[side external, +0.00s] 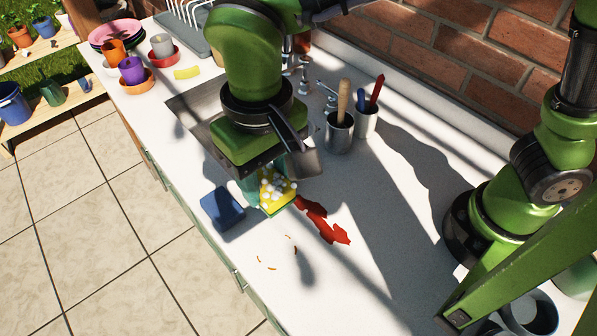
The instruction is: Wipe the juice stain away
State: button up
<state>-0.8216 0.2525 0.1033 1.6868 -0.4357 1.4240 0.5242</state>
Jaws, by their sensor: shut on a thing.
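A red juice stain (324,222) lies on the pale countertop in the side external view. My gripper (266,188) points down just left of the stain and is shut on a yellow sponge (278,190) covered with white foam. The sponge has a green underside and is at the stain's upper left end. I cannot tell whether it touches the counter. The fingers are partly hidden by the gripper body and the sponge.
A blue block (222,208) lies left of the sponge near the counter's front edge. Small orange crumbs (271,268) lie in front. A sink (190,112) and dishes (132,72) are at the upper left. The counter right of the stain is clear.

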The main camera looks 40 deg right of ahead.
notch_tip(320, 180, down, 13)
jog(key=shift+f, duration=0.15)
dwell(0.4)
